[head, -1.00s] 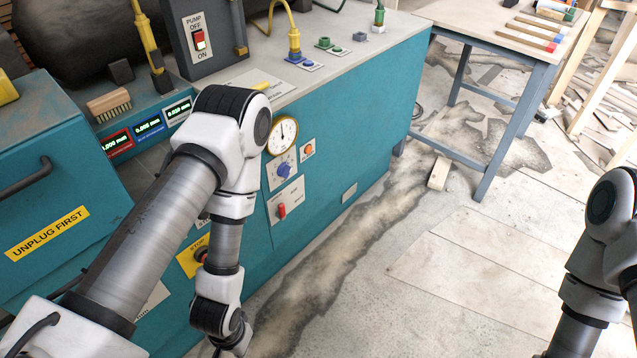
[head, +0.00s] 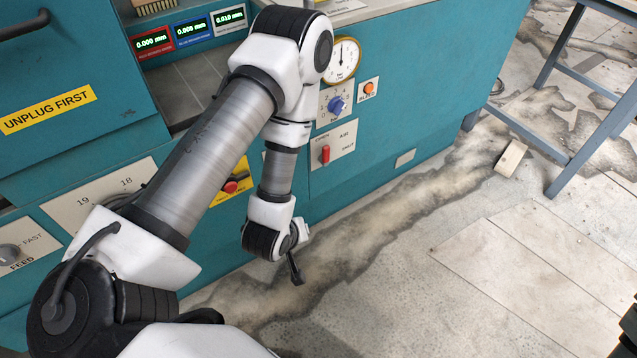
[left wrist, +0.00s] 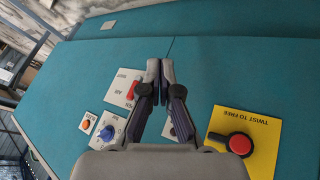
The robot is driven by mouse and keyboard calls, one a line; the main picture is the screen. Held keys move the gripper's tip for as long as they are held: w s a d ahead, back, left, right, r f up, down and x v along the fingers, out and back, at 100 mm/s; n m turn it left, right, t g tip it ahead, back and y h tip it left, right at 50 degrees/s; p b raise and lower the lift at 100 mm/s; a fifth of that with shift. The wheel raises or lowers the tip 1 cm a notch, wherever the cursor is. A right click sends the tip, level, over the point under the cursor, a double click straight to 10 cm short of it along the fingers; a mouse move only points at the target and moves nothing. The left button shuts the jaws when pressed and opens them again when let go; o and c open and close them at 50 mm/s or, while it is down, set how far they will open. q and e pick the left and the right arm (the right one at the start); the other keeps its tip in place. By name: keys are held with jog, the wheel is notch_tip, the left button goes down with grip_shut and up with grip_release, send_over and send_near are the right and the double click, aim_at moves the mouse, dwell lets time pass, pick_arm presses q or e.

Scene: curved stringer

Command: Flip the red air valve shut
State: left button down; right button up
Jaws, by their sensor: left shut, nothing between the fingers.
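The red air valve (head: 325,154) is a small red lever on a pale plate marked OPEN, AIR and SHUT, on the teal machine front. In the head view the lever stands upright, on the OPEN side of the plate. It also shows in the left wrist view (left wrist: 132,90), left of the fingers. My left gripper (left wrist: 159,66) is shut and empty, pointing at the teal panel to the side of the valve plate and apart from the lever. In the head view my left arm's wrist hangs left of the valve, with only part of the gripper showing.
A blue knob (head: 336,104), an orange button (head: 369,88) and a dial gauge (head: 343,59) sit above the valve. A red stop button (left wrist: 240,144) on a yellow plate is right of my fingers in the wrist view.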

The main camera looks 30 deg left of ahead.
pick_arm(q)
jog(key=w+a+f+n+t+y+b, duration=0.2)
jog(key=w+a+f+n+t+b, duration=0.25)
jog(key=b, duration=0.45)
jog(key=w+a+r+n+t+y+b, duration=0.1)
jog(key=w+a+n+t+y+b, duration=0.2)
jog(key=n+b, duration=0.6)
jog(key=shift+w+a+r+t+y+b, duration=0.2)
jog(key=shift+w+r+t+y+b, duration=0.25)
jog(key=shift+w+t, duration=0.65)
pick_arm(e)
notch_tip(320, 180, down, 24)
jog(key=shift+r, duration=0.25)
pick_arm(q)
jog(key=shift+f, duration=0.15)
